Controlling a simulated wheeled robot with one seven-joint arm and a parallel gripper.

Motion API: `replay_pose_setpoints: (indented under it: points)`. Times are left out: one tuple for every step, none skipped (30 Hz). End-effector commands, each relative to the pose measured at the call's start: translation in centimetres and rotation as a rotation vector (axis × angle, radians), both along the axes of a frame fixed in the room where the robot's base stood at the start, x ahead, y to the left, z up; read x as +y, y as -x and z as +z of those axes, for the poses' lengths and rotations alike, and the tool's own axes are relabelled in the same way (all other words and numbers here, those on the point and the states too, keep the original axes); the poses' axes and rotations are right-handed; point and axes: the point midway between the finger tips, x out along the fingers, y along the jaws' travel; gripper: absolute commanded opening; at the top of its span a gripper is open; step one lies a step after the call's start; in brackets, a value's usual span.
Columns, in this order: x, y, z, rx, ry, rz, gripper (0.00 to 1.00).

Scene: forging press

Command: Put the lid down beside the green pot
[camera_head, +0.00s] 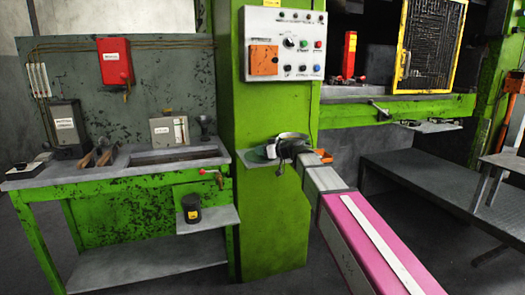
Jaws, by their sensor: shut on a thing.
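My gripper (284,152) is at the end of my pink and grey arm, over the small grey shelf (247,163) on the green press column. It is shut on a grey rounded thing, which looks like the lid (291,136). A dark green form, probably the green pot (259,155), shows just left of the gripper at the shelf. The gripper and the lid hide part of it. I cannot tell whether the lid touches the pot or the shelf.
A control panel (284,44) is above the shelf. A green workbench (130,172) stands at the left, with a lower side shelf (211,219) bearing a black and yellow pot-like container (191,208). An orange part (323,156) is close right of the gripper. A dark table (440,180) stands right.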

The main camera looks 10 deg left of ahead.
Motion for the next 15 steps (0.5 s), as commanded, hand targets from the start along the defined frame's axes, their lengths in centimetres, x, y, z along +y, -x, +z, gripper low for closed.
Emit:
replay_pose_setpoints:
  points:
    - [0.0,0.0,-0.13,0.001,0.0,0.0,0.03]
    - [0.0,0.0,-0.2,0.001,0.0,0.0,0.03]
    - [0.0,0.0,-0.2,0.0,0.0,0.0,0.41]
    - [0.0,0.0,-0.18,0.0,0.0,0.0,0.5]
    - [0.0,0.0,-0.18,0.0,0.0,0.0,0.56]
    - [0.0,0.0,-0.18,0.0,0.0,0.0,0.56]
    - [0.0,0.0,-0.18,0.0,0.0,0.0,0.56]
    - [0.0,0.0,-0.18,0.0,0.0,0.0,0.56]
    - [0.0,0.0,-0.18,0.0,0.0,0.0,0.56]
    - [0.0,0.0,-0.18,0.0,0.0,0.0,0.56]
    - [0.0,0.0,-0.18,0.0,0.0,0.0,0.56]
    - [0.01,0.0,-0.17,0.0,0.0,0.0,0.56]
    - [0.0,0.0,-0.14,0.0,0.0,0.0,0.56]
    - [0.01,0.01,-0.09,0.0,0.0,0.0,0.56]
    - [0.01,0.0,0.05,0.0,0.0,0.0,0.56]
